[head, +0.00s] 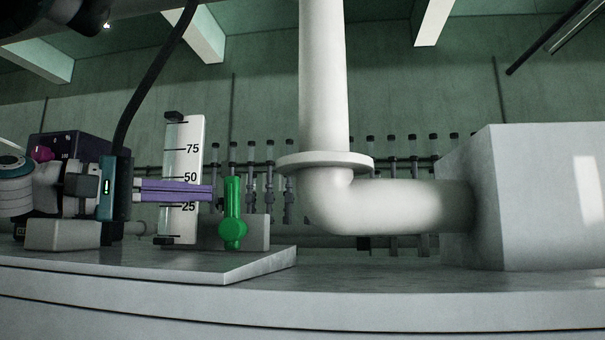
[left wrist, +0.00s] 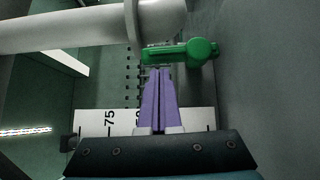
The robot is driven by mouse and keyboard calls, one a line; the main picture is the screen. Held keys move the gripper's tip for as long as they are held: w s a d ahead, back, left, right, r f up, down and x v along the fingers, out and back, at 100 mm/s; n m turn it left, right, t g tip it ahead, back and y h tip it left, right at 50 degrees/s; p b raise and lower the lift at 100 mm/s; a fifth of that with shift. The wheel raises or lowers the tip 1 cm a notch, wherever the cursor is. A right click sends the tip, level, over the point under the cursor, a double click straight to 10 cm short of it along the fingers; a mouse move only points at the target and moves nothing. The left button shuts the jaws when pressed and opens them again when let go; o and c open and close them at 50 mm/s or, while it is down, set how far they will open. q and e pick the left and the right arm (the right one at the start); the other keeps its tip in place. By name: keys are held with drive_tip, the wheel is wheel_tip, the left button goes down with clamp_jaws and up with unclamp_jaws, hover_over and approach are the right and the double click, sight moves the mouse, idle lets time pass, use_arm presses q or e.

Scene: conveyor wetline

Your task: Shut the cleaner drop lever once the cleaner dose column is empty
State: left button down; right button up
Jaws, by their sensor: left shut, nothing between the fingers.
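The green lever (head: 232,213) stands upright in the head view, its round hub at the bottom and its handle pointing up. It also shows in the left wrist view (left wrist: 180,52), just beyond the fingertips. Left of it is the dose column (head: 173,140), a clear tube with dark end caps beside a white scale (head: 190,160) marked 75, 50 and 25. Its lower part is hidden behind my fingers; I cannot tell its liquid level. My left gripper (head: 211,194) is shut and empty, purple fingertips close beside the lever handle; contact cannot be told. My right gripper is not in view.
A thick white pipe (head: 325,90) comes down right of the lever and bends into a large pale box (head: 545,200). Several thin tubes (head: 250,170) line the wall behind. The pale counter (head: 370,290) is clear in front.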

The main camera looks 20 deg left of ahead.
use_arm(q)
drive_tip(key=shift+w+d+r, duration=0.1)
drive_tip(key=shift+w+d, duration=0.25)
drive_tip(key=shift+w, duration=0.2)
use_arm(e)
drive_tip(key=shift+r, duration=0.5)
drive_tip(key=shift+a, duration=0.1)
use_arm(q)
drive_tip(key=shift+w+d+r+m+g+p, duration=0.25)
drive_tip(key=shift+d+p, duration=0.2)
drive_tip(key=shift+p, duration=0.3)
drive_tip(key=shift+s+d+f, duration=0.15)
drive_tip(key=shift+d+f, duration=0.05)
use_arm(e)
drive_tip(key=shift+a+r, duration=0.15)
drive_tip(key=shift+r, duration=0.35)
